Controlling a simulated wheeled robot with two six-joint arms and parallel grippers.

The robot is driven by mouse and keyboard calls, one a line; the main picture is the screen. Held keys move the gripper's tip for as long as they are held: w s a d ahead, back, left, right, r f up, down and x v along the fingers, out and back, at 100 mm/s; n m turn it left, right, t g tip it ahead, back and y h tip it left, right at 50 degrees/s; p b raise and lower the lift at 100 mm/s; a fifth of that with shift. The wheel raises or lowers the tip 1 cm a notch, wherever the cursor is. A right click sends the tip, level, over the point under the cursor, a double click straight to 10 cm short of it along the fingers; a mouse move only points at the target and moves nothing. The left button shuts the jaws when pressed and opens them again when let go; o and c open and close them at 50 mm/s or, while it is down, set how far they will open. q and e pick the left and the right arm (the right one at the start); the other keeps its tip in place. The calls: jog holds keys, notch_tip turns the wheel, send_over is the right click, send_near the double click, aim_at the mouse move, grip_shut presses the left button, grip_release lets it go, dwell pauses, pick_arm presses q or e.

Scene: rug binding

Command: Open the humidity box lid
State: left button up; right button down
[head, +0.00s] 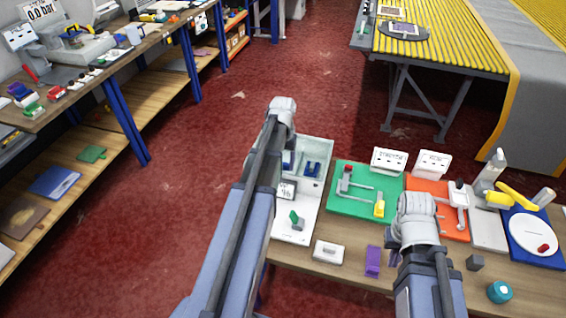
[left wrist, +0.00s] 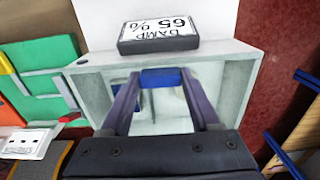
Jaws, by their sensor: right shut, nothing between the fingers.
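The humidity box (head: 322,148) is a pale grey box on the bench, with a dark-framed display (head: 287,189) at its near side. The display reads DAMP 65% in the left wrist view (left wrist: 160,32). My left gripper (left wrist: 160,85) is over the box, one finger on each side of a blue block (left wrist: 161,78) near the display side. The fingertips look close against the block, but I cannot tell whether they grip it. The box interior shows below, with another blue piece inside. My right gripper (head: 417,208) is over the bench near the orange mat, shut and empty, its fingertips hidden.
A green mat (head: 345,207) with tools and an orange mat (head: 455,228) lie right of the box. A white block (head: 328,252), a purple block (head: 373,261) and a teal roll (head: 499,292) sit along the front. Open red floor lies beyond the bench.

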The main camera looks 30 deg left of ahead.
aim_at(287, 158)
pick_arm(q)
grip_shut()
dwell(0.5)
jog(key=w+a+r+p, duration=0.1)
jog(key=w+r+p, duration=0.5)
jog(key=r+p, duration=0.5)
jog(key=w+a+r+g+p, duration=0.1)
jog(key=w+r+g, duration=0.1)
jog(key=w, duration=0.3)
jog(key=w+a+r+g+h+p, duration=0.1)
jog(key=w+r+g+p, duration=0.1)
jog(key=w, duration=0.3)
jog(key=shift+w+a+r, duration=0.3)
jog(key=shift+a+r, duration=0.1)
jog(key=shift+r, duration=0.3)
